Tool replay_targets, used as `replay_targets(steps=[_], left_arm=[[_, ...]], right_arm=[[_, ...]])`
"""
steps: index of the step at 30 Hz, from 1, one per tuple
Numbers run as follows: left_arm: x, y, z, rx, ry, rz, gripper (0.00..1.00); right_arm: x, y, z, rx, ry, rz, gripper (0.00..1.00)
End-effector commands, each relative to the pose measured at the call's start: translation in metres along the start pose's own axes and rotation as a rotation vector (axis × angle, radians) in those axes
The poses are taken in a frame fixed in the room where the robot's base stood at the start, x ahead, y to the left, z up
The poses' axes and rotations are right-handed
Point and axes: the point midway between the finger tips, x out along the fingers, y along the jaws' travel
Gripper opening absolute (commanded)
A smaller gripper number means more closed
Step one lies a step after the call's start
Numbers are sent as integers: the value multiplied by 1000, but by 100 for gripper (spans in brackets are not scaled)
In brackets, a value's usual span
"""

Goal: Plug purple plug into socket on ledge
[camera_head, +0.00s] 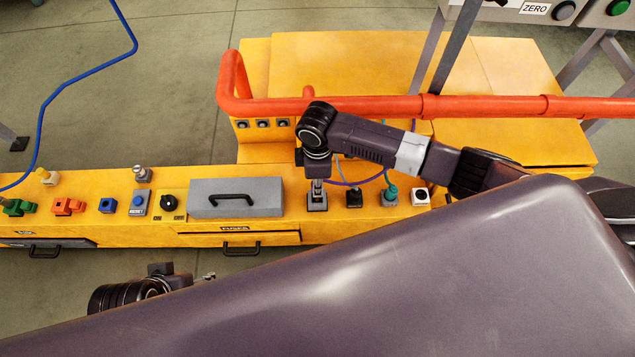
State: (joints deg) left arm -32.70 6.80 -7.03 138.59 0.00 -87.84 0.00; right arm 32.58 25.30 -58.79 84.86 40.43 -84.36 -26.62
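The yellow ledge (275,150) runs across the middle. My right gripper (317,190) points straight down over its front part, at a small grey socket block (317,206). A purple cable (350,184) runs from beside this gripper to the right; another bit of purple shows behind the arm. The purple plug itself cannot be made out; it may be hidden at the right fingertips, and whether they hold it is too small to tell. My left gripper (208,276) is low and left, in front of the ledge, with nothing visible in it. Its finger opening is unclear.
Right of the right gripper are a black block (354,198), a teal plug (390,194) and a white socket (420,196). A grey box with a handle (237,197) stands to the left. An orange pipe (480,106) crosses behind. My own body hides the lower right.

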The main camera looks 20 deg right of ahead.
Motion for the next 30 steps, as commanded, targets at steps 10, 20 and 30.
replay_targets(steps=[10, 20, 30], left_arm=[[3, 2, -14, 2, 79, 2, 52], [3, 3, -27, 3, 127, 4, 52], [3, 3, -27, 3, 128, 4, 52]], right_arm=[[27, -1, 0, 0, 0, -1, 0], [34, -1, 0, -1, -1, -2, 0], [34, -1, 0, 0, 0, -1, 0]])
